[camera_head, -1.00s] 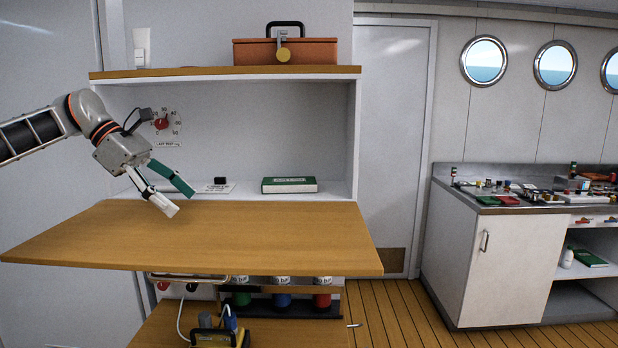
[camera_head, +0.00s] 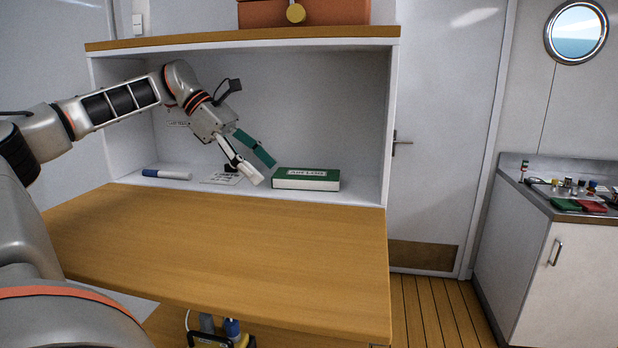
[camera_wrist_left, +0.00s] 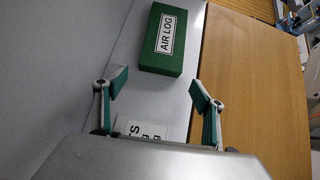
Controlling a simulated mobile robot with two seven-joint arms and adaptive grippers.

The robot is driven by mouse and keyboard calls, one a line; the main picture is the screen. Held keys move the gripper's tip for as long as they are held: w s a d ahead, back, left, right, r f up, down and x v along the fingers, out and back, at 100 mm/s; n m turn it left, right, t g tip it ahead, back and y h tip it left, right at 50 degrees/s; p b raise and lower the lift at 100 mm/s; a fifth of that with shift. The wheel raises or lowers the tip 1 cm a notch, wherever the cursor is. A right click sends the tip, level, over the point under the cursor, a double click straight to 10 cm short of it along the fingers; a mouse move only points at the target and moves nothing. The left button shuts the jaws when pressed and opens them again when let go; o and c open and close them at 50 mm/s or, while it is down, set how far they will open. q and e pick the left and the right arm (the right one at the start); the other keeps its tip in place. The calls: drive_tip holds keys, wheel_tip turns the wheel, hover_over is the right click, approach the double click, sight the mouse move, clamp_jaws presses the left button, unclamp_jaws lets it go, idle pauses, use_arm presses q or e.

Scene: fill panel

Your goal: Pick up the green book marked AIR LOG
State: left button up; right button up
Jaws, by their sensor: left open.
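The green book marked AIR LOG (camera_head: 306,178) lies flat on the white floor of the wall cabinet, at its right end. It also shows in the left wrist view (camera_wrist_left: 163,39), label up, ahead of the fingers. My left gripper (camera_head: 259,172) is open and empty just left of the book, fingers angled down to the right. In the left wrist view the two fingertips (camera_wrist_left: 159,87) stand wide apart, and the book lies beyond them, not between them. My right gripper does not show.
The wooden fold-down desk (camera_head: 220,245) in front is bare. A blue and white marker (camera_head: 166,173) and a printed card (camera_head: 222,178) lie on the cabinet floor left of the book. The cabinet's right side wall (camera_head: 388,130) stands close to the book.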

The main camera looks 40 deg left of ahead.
sight(306, 173)
use_arm(q)
drive_tip(key=w+d, duration=0.1)
drive_tip(key=d, duration=0.1)
drive_tip(key=w+d, duration=0.2)
drive_tip(key=d, duration=0.1)
drive_tip(key=w+d, duration=0.2)
drive_tip(key=shift+d+f, duration=0.2)
drive_tip(key=shift+d, duration=0.1)
drive_tip(key=shift+w+d+f+p, duration=0.2)
drive_tip(key=shift+f+p, duration=0.05)
drive_tip(key=shift+p, duration=0.05)
drive_tip(key=c, duration=1.5)
